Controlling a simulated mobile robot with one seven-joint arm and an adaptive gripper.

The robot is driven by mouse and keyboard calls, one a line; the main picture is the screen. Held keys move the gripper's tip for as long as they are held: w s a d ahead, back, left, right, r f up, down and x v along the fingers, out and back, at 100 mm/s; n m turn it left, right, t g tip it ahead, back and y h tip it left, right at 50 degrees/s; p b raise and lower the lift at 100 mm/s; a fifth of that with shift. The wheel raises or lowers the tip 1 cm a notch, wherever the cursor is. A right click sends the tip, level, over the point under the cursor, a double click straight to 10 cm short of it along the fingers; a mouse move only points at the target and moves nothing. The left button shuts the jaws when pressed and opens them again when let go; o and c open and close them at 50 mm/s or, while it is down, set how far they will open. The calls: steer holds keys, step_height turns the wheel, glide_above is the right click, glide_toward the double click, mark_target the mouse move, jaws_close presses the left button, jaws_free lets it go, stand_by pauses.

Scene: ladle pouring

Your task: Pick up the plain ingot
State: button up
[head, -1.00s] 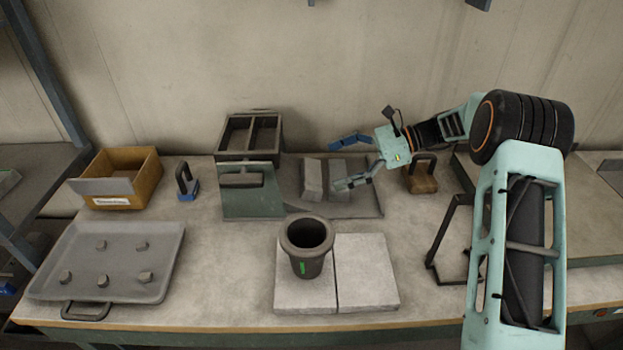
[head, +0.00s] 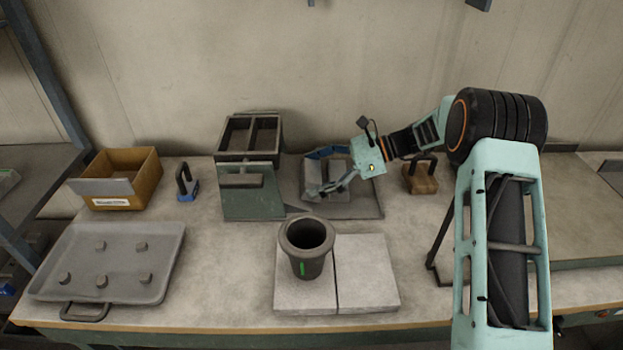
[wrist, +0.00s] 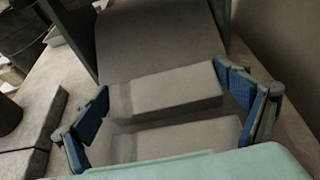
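Two grey ingots lie side by side on a dark grey tray (head: 366,206); the left one (head: 313,172) and the right one (head: 340,172) are partly covered by my fingers. In the wrist view they are the upper ingot (wrist: 168,90) and the lower ingot (wrist: 185,138). I see no clear mark on either, so I cannot tell which is plain. My gripper (head: 317,172) is open above them. In the wrist view, the blue-padded fingers of my gripper (wrist: 163,84) stand wide apart, beyond the two ends of the upper ingot. I cannot make out contact.
A green stand with a dark divided box (head: 248,157) is close left of the ingots. A dark crucible (head: 306,262) stands in front on pale slabs (head: 366,285). A wooden block with a handle (head: 420,180) is to the right. A tray with several lumps (head: 150,245) is at left.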

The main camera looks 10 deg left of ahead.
steer(key=c, duration=0.6)
steer(key=shift+r, duration=0.1)
